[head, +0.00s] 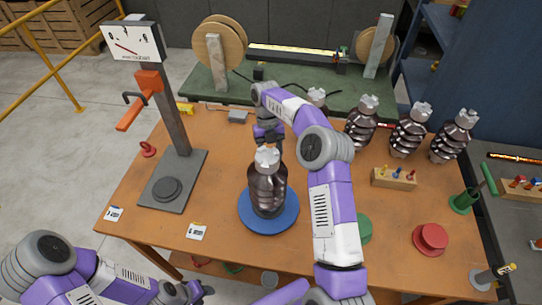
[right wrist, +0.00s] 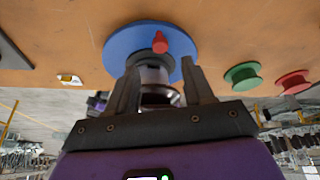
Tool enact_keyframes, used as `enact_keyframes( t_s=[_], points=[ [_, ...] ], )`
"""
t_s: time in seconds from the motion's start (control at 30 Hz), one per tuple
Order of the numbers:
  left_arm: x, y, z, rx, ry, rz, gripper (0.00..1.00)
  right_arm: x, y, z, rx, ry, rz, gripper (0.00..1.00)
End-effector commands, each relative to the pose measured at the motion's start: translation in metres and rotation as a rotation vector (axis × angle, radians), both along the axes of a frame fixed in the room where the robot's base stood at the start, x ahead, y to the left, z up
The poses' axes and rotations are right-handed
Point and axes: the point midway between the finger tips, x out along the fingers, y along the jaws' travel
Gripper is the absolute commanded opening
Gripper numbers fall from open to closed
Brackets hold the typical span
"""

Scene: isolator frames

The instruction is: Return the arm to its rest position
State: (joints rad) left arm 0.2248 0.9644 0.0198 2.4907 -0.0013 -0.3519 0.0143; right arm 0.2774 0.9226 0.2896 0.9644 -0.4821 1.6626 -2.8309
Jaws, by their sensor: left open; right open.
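My right arm reaches over the table in the head view. Its gripper (head: 268,133) is just above and behind a dark, ribbed insulator (head: 267,190) with a pale cap. The insulator stands upright on a blue round disc (head: 284,222). In the right wrist view my right gripper (right wrist: 158,75) has its fingers apart, with a dark and silvery column (right wrist: 152,75) showing between them; contact cannot be told. My left gripper (head: 186,292) is open and low at the bottom left, off the table's front edge.
Several insulators (head: 409,132) stand at the back right of the wooden table (head: 222,255). A small peg block (head: 393,179), a red spool (head: 430,238) and a green spool (head: 364,229) lie right. A post stand (head: 172,190) rises left. A green bench (head: 285,100) stands behind.

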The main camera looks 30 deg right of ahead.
Motion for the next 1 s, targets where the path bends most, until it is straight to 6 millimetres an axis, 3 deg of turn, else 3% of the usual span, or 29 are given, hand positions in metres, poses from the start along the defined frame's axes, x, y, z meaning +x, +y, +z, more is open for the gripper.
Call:
enact_keyframes(
  t_s=[0.27,0.77,1.0],
  points=[
    [0.000,0.000,-0.002,0.000,0.000,0.000,0.43,-0.003,0.000,-0.008,-0.001,0.003,-0.001,0.52],
    [0.000,0.000,-0.009,0.000,0.000,0.000,0.43,-0.029,0.007,-0.071,0.000,0.003,0.000,0.52],
    [0.000,0.000,-0.010,0.000,0.000,0.000,0.43,-0.025,0.012,-0.071,-0.001,0.001,-0.021,0.52]
  ],
)
